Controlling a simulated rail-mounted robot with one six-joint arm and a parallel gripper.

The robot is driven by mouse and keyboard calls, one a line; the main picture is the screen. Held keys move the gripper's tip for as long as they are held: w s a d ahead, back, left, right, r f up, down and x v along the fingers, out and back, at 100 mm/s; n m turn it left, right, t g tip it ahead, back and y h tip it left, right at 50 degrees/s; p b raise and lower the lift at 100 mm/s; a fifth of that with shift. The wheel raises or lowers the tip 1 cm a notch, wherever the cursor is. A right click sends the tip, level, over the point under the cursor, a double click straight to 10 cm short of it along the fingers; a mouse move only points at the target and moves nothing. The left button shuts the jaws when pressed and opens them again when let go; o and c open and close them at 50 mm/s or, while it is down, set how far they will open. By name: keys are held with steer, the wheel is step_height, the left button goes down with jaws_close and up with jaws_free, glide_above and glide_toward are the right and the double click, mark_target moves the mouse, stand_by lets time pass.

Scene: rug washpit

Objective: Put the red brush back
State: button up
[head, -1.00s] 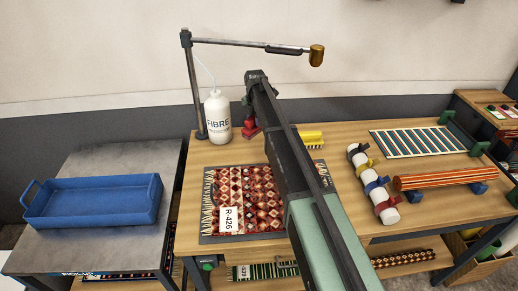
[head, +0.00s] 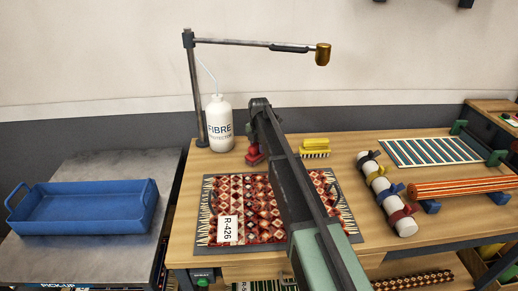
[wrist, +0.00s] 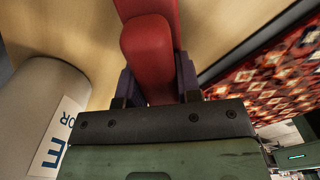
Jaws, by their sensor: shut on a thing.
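The red brush (head: 255,156) is at the back of the wooden table, between the white bottle and a yellow brush. It also fills the upper middle of the wrist view (wrist: 148,55). My gripper (wrist: 157,85) is shut on the red brush, with a dark finger on each side of its red handle. In the head view my arm comes from the lower right and covers part of the rug and table. The brush's underside is hidden, so I cannot tell whether it touches the table.
A white FIBRE bottle (head: 219,124) stands close on the left, beneath a lamp arm (head: 250,43). A yellow brush (head: 315,147) lies to the right. A patterned rug (head: 245,205) lies in front. A blue tray (head: 85,210) sits on the left bench. Rollers (head: 385,195) are at right.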

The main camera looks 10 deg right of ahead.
steer(key=o, duration=0.8)
steer(key=shift+o, duration=0.2)
step_height(320, 180, up, 12)
steer(key=r+p, duration=0.1)
steer(key=p, duration=1.2)
steer(key=s+m, duration=2.5)
steer(key=s, duration=1.4)
steer(key=shift+s+f+m+b, duration=0.15)
steer(key=shift+f+m+b, duration=0.15)
steer(key=shift+f+m, duration=0.1)
